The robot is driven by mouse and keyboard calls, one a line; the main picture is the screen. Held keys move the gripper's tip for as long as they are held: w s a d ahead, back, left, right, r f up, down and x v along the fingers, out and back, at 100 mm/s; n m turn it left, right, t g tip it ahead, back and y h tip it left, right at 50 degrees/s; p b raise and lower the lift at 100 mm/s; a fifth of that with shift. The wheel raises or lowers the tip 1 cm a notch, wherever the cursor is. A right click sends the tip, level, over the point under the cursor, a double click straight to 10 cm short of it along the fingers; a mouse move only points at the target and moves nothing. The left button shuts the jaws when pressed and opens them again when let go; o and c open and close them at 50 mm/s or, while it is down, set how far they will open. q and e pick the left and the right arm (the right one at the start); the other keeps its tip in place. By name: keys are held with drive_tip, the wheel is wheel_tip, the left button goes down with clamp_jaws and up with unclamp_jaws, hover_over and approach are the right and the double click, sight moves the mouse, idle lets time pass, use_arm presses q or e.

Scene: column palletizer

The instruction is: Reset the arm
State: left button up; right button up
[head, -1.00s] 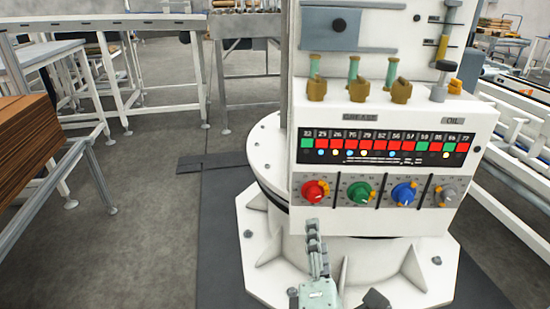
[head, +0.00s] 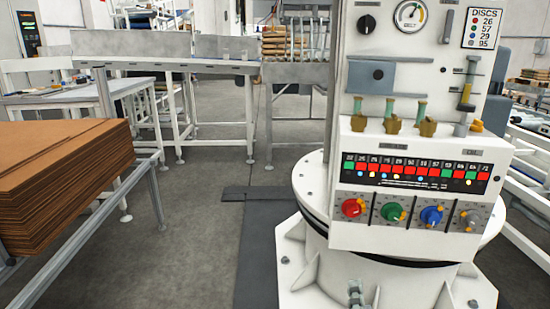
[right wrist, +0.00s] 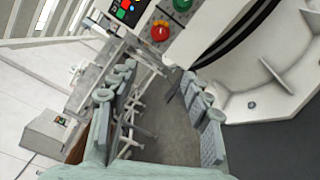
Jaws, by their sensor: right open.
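The tips of my right gripper (head: 356,293) just show at the bottom edge of the head view, in front of the white column's base. In the right wrist view my right gripper (right wrist: 157,80) is open, with nothing between its fingers. The control panel (head: 360,240) on the column carries a red knob (head: 353,208), a green knob (head: 393,212), a blue knob (head: 432,215) and a grey knob (head: 470,219). The red knob (right wrist: 160,31) also shows beyond the fingers in the right wrist view, apart from them. My left gripper is not in view.
A row of lit indicators (head: 415,172) runs above the knobs, with brass valves (head: 393,125) over it. A gauge (head: 409,14) and a DISCS sign (head: 484,28) are higher up. Stacked brown sheets (head: 60,175) stand at left. Grey floor lies open between.

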drive_tip(key=s+d+f+m+g+h, duration=0.15)
drive_tip(key=d+f+m+g, duration=0.5)
drive_tip(key=d+f, duration=1.35)
drive_tip(key=s+d+f+m+g, duration=0.7)
drive_tip(key=s+d+f+m, duration=0.2)
drive_tip(key=d+f+m, duration=0.1)
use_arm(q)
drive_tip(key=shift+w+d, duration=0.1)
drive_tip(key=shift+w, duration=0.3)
use_arm(e)
drive_tip(key=s+a+f+m+y, duration=0.1)
drive_tip(key=a+f+y, duration=0.1)
drive_tip(key=a, duration=0.7)
drive_tip(key=s+a+f+m+y, duration=0.1)
drive_tip(key=a+f, duration=0.2)
drive_tip(key=a, duration=0.6)
drive_tip(key=shift+s+f+g+y, duration=0.2)
drive_tip(key=shift+s+g+y, duration=0.15)
drive_tip(key=shift+g, duration=0.1)
